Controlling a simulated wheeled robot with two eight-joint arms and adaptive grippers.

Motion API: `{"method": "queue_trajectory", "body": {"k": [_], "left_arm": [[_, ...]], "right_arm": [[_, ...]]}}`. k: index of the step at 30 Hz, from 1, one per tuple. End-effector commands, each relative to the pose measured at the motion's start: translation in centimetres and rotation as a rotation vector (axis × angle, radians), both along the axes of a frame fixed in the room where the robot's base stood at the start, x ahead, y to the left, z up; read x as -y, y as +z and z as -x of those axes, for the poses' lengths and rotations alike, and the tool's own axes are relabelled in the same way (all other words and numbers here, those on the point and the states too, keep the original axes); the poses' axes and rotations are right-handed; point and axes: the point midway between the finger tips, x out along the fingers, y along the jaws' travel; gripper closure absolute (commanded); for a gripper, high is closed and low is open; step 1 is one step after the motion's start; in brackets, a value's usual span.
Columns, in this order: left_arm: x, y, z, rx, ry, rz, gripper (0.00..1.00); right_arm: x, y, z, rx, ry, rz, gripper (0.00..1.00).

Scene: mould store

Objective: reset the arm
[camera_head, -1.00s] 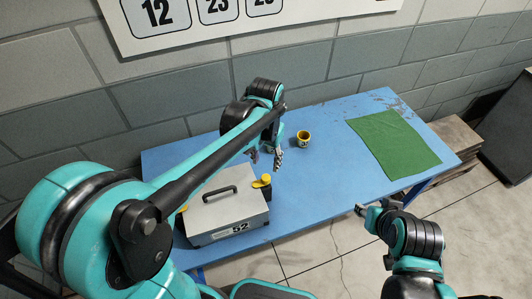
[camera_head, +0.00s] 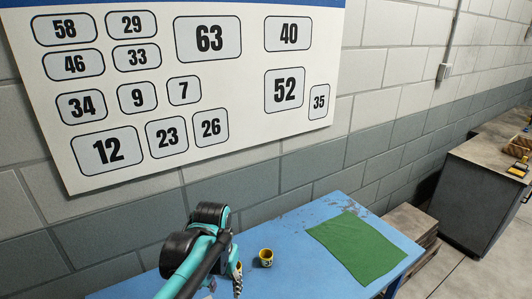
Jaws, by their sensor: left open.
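My left arm comes in at the bottom of the head view, over the blue table (camera_head: 290,236). My left gripper (camera_head: 226,285) hangs at the bottom edge, its fingers pointing down and apart, with nothing seen between them. Part of the gripper is hidden by my arm or cut off by the frame. A small yellow and black cup (camera_head: 266,258) stands upright on the table, just right of the gripper and apart from it. My right gripper is out of the picture.
A green cloth (camera_head: 360,248) lies flat on the table's right part. A numbered board (camera_head: 225,95) hangs on the block wall behind. Right of the table are stacked boards (camera_head: 411,223) and a dark cabinet (camera_head: 478,195) with a wooden box (camera_head: 517,146) on top.

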Motion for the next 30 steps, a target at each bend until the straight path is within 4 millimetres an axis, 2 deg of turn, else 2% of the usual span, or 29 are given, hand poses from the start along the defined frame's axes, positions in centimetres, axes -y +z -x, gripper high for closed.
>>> {"method": "queue_trajectory", "body": {"k": [9,15,21,30], "left_arm": [[-3.4,-1.0,6.4,0.312,0.106,0.035,0.53],[-4.7,-2.7,9.2,0.487,0.161,0.051,0.53],[-5.2,-3.6,10.2,0.563,0.183,0.056,0.53],[-5.3,-3.5,10.2,0.57,0.185,0.057,0.53]], "right_arm": [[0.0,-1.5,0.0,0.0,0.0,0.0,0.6],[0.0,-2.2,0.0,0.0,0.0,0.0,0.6],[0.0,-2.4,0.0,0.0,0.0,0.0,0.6],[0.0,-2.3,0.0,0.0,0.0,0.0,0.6]]}}
